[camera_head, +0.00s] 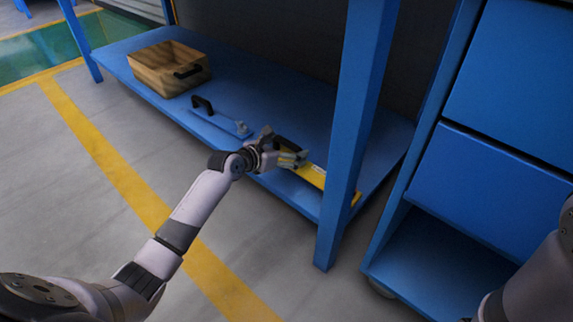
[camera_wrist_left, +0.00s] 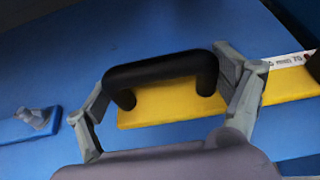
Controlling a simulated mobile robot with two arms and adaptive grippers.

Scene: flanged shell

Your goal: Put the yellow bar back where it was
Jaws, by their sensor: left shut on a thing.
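My left gripper (camera_head: 286,150) is at the bar's left part, shut on the bar, with one finger at each end of the handle. A white label shows on the bar's right part in the left wrist view. I cannot tell whether the bar rests on the shelf or is slightly above it. My right gripper is out of view.
A blue bar (camera_head: 221,120) with a black handle lies left of my gripper on the shelf. A wooden box (camera_head: 168,70) with a black handle stands farther left. The table leg (camera_head: 352,120) rises close to the yellow bar. A blue cabinet (camera_head: 480,185) stands at right.

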